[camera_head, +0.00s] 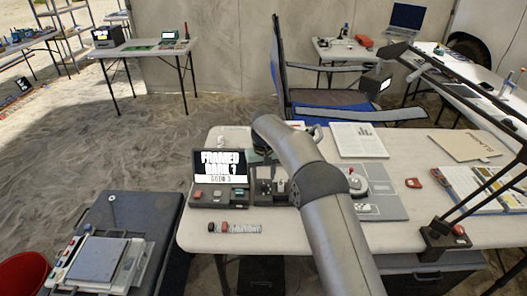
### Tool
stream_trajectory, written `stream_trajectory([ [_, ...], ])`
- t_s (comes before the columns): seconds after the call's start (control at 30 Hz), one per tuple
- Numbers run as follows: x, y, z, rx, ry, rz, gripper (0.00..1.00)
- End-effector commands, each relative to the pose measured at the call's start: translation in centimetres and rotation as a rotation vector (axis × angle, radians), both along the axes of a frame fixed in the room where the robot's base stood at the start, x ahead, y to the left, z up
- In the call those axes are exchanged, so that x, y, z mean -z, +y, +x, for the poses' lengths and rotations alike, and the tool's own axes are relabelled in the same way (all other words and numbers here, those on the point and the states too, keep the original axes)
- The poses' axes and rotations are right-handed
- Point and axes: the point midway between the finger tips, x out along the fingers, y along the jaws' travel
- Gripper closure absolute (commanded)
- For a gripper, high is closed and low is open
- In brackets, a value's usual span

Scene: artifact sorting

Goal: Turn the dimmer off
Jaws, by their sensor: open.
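My arm reaches from the bottom edge over the near white table and bends at its far end. My gripper is hidden behind this arm. I cannot tell for certain which control is the dimmer. A small dark control unit (268,192) stands just left of my arm, partly covered by it. To its left is a console with a lit screen (219,166) and several buttons. A black lamp base (444,240) with a red knob (459,230) stands at the table's right front.
A grey board (388,204) with a round device lies right of my arm. Papers (358,140), a red item (412,183) and a tan folder (465,146) lie beyond. A small cylinder (240,227) lies at the front. Black lamp arms cross the right side.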

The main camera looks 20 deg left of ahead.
Motion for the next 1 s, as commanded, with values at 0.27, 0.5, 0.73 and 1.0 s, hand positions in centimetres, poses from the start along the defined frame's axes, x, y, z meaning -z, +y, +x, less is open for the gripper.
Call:
stream_trajectory([
  [0.27,-7.2,0.1,0.1,-0.001,-0.005,0.004,0.53],
  [0.5,-12.2,0.1,0.1,-0.001,-0.003,0.003,0.53],
  [0.73,-14.1,0.0,0.0,-0.001,-0.002,0.001,0.53],
  [1.0,-14.2,0.0,0.0,-0.001,-0.001,0.001,0.53],
])
